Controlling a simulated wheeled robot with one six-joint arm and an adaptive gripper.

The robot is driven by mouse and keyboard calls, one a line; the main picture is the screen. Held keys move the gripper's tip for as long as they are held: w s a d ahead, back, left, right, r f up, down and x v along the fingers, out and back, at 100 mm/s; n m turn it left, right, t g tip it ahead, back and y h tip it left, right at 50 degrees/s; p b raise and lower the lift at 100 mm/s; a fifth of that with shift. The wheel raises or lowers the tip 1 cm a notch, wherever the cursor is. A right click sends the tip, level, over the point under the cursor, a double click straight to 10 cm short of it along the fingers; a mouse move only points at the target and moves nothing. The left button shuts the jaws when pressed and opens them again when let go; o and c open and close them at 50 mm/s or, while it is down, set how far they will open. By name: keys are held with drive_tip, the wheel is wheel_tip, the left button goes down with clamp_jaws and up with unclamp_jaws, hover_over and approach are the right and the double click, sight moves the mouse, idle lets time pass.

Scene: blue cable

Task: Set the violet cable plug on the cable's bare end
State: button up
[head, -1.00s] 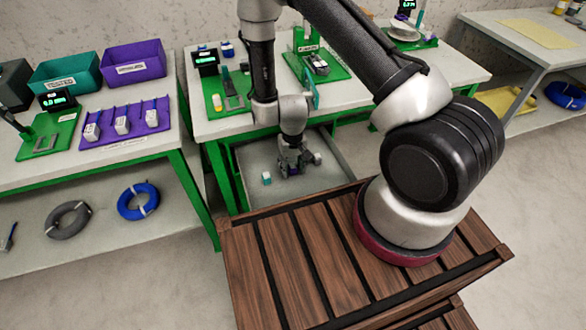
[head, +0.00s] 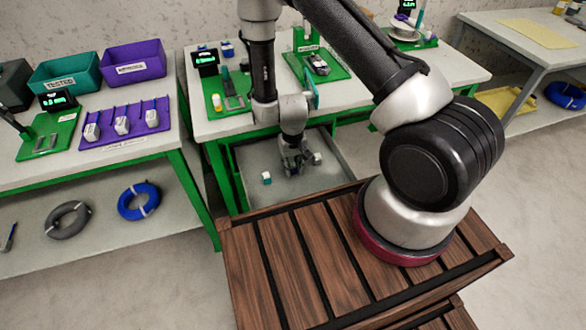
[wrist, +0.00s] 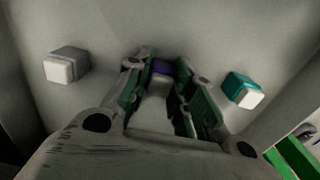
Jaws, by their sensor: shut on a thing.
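The violet cable plug (wrist: 162,67) shows in the wrist view between my fingertips, with a pale part towards the camera; the fingers hide its sides. My gripper (wrist: 160,78) is shut on it, low in the open drawer. In the head view my gripper (head: 298,170) hangs in the drawer, and the violet plug cannot be made out there. A blue cable coil (head: 138,202) lies on the left bench's lower shelf. Another blue coil (head: 566,95) lies on the far right shelf. I cannot make out a bare cable end.
In the drawer (head: 330,180), a teal plug (wrist: 243,88) and a grey plug (wrist: 66,65) lie on either side of my gripper. The bench top above holds green fixtures (head: 232,92). A purple rack (head: 125,125) with white pieces stands on the left bench.

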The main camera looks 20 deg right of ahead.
sight(293, 164)
drive_tip(key=shift+r, duration=4.5)
